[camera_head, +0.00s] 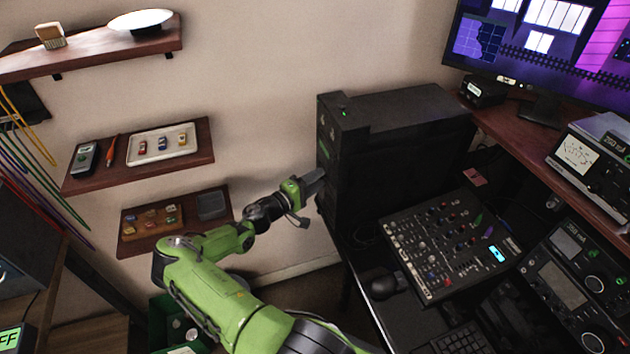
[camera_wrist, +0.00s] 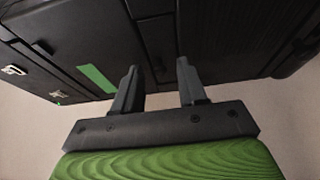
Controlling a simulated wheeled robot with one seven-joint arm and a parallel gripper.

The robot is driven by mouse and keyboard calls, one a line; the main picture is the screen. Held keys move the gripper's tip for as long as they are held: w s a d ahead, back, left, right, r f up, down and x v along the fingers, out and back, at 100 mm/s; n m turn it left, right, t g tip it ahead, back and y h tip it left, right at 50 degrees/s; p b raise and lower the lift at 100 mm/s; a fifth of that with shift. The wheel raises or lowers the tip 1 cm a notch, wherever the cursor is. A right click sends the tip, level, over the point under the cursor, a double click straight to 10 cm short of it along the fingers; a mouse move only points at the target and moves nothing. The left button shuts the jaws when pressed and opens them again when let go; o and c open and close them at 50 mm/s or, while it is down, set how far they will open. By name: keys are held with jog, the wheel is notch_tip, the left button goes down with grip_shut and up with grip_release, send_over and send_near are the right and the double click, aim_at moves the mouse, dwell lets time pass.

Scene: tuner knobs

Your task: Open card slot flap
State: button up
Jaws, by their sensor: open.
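A black computer tower (camera_head: 400,140) stands on the desk in the head view. Its narrow front face (camera_head: 325,150) is turned to the left, toward my gripper. My gripper (camera_head: 314,182) is at the lower part of that front face. In the wrist view my gripper (camera_wrist: 161,85) has its two dark fingers apart with nothing between them. The fingertips are close to the tower's black front panels (camera_wrist: 150,45); I cannot tell whether they touch. A green strip (camera_wrist: 97,78) marks one panel left of the fingers. I cannot make out for certain which panel is the card slot flap.
A mixer panel (camera_head: 450,240) with many knobs and a black mouse (camera_head: 380,284) are on the desk right of my arm. Wall shelves (camera_head: 140,160) with small items are at the left. A monitor (camera_head: 545,45) stands at the back right. Bare wall lies above my gripper.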

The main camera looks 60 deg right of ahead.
grip_shut()
jog(key=shift+f, duration=0.15)
